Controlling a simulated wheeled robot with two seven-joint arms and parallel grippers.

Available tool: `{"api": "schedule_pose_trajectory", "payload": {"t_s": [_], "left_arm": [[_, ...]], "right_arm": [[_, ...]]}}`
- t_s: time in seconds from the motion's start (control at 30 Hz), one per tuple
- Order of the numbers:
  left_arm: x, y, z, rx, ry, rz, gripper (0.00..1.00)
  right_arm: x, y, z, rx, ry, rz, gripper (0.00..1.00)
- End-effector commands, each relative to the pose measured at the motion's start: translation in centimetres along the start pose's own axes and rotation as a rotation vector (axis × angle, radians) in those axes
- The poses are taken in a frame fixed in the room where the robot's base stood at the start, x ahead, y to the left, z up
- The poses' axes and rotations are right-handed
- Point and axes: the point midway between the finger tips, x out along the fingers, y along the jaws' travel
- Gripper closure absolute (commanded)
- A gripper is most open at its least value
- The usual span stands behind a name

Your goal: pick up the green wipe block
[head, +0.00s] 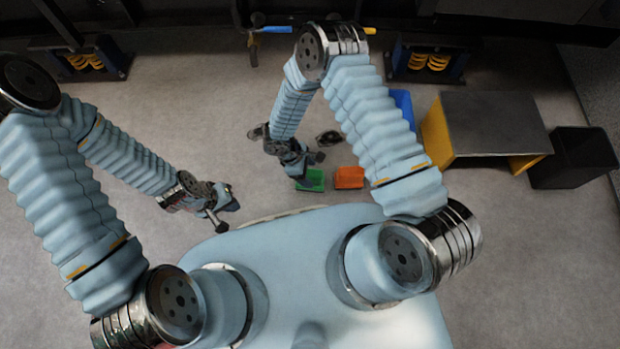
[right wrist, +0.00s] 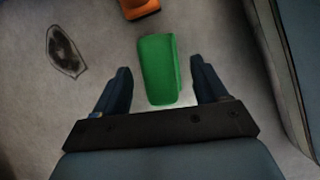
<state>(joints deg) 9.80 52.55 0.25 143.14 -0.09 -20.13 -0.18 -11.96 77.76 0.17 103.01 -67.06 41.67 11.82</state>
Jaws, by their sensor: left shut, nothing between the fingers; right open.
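The green wipe block (right wrist: 159,70) lies on the floor, and in the right wrist view it sits between the two open fingers of my right gripper (right wrist: 160,85), with a gap on each side. In the head view the green block (head: 315,181) is partly hidden by my right gripper (head: 303,178), which is over its left side. I cannot tell how far the fingers are above the floor. My left gripper (head: 221,224) is at the left, shut and empty, well apart from the block.
An orange block (head: 348,178) lies right of the green one; it also shows in the right wrist view (right wrist: 140,8). A dark stain (head: 329,138) marks the floor. A yellow-sided table (head: 490,122), a blue item (head: 402,103) and a black bin (head: 578,158) stand at the right.

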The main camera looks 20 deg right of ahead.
Motion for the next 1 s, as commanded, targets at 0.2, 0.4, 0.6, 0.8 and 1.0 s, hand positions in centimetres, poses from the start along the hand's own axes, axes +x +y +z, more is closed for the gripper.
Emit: {"api": "schedule_pose_trajectory", "payload": {"t_s": [0.2, 0.4, 0.6, 0.8, 1.0], "left_arm": [[0.5, -0.1, 0.0, 0.000, -0.001, 0.001, 1.00], [0.5, -0.1, 0.0, 0.000, -0.002, 0.001, 1.00], [0.5, -0.1, 0.0, 0.001, -0.002, 0.001, 1.00], [0.5, -0.1, 0.0, 0.000, -0.002, 0.001, 1.00], [0.5, -0.1, 0.0, 0.000, -0.002, 0.001, 1.00]], "right_arm": [[3.5, 0.2, -0.2, 0.001, 0.000, -0.002, 0.28], [3.9, 0.3, -0.1, 0.001, 0.000, 0.000, 0.28], [3.9, 0.3, -0.1, 0.001, 0.000, 0.000, 0.44], [3.9, 0.3, -0.1, 0.001, 0.000, 0.000, 0.75], [3.9, 0.3, -0.1, 0.001, 0.000, 0.000, 0.87]]}}
